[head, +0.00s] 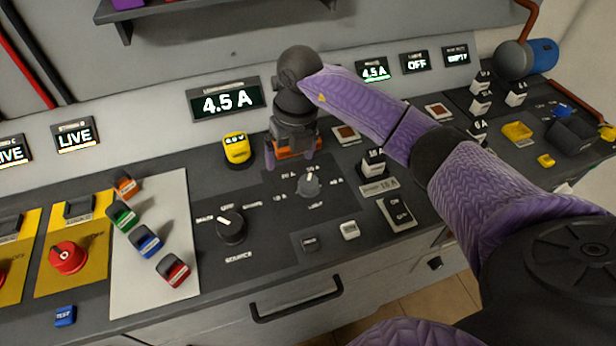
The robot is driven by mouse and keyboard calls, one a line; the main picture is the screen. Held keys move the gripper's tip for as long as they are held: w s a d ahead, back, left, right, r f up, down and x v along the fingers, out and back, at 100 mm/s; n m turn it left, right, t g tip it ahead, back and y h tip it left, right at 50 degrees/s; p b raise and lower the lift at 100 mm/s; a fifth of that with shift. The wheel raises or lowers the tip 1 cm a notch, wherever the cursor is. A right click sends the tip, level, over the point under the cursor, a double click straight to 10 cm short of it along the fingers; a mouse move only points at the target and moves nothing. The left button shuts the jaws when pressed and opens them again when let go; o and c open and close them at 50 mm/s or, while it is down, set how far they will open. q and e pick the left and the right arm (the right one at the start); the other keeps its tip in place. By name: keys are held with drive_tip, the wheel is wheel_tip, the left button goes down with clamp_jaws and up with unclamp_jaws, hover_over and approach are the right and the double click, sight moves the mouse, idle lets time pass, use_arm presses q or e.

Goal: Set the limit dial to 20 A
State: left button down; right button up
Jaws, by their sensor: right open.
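The limit dial (308,184) is a small grey knob on the dark panel, with the word LIMIT below it and small amp marks around it. Its pointer seems to face up and away, but I cannot read which mark it meets. My right gripper (290,160) points down just behind and left of the dial, fingers apart, not around the knob. An orange patch shows between its fingers; I cannot tell what it belongs to. A large display (226,101) behind reads 4.5 A. My left gripper is out of view.
The black source dial (231,227) stands left of the limit dial. A yellow meter block (237,148) is close left of my gripper. A black rocker switch (397,212) and white button (349,230) lie to the right. Several coloured blocks rest on a pale mat (150,285).

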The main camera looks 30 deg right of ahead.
sight(308, 180)
drive_tip(key=d, duration=0.1)
drive_tip(key=d+h, duration=0.1)
drive_tip(key=d, duration=0.1)
drive_tip(key=shift+s+d+m+g+h, duration=0.15)
drive_tip(key=shift+s+m+g+h, duration=0.15)
drive_tip(key=shift+m, duration=0.1)
wheel_tip(308, 180, down, 9)
drive_tip(key=b, duration=0.2)
drive_tip(key=shift+b, duration=0.4)
drive_tip(key=shift+c, duration=0.3)
drive_tip(key=c, duration=1.2)
